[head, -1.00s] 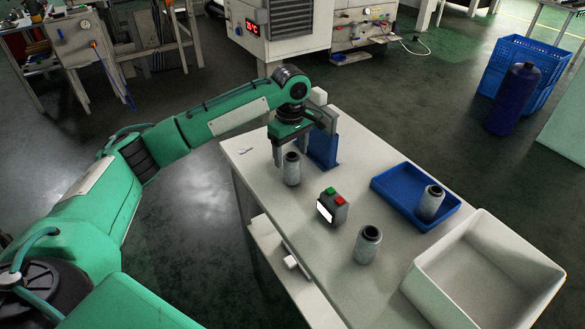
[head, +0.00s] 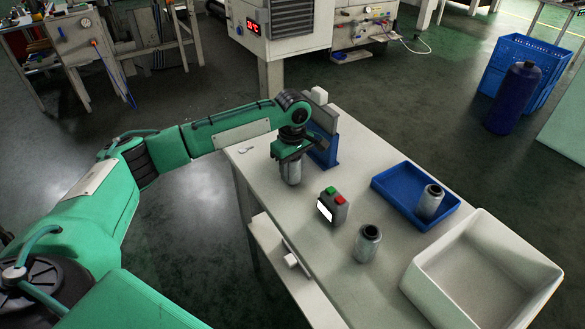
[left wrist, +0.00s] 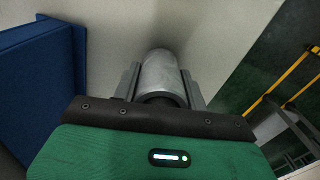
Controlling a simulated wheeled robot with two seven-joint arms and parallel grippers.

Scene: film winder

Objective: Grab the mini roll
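A grey mini roll (head: 291,174) stands upright near the far left of the white table (head: 262,190). My left gripper (head: 290,172) is over it from above, and its palm hides the roll's top. In the left wrist view the roll (left wrist: 163,75) lies between the two grey fingers, which sit close against its sides with no clear gap. A second grey roll (head: 367,244) stands upright near the front of the table. A third roll (head: 430,202) stands in the blue tray (head: 391,190). My right gripper is not in view.
A blue stand (head: 325,150) is right behind my left gripper and shows at left in the wrist view (left wrist: 35,85). A small box with green and red buttons (head: 332,206) stands at mid-table. A large white bin (head: 420,288) is at the right.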

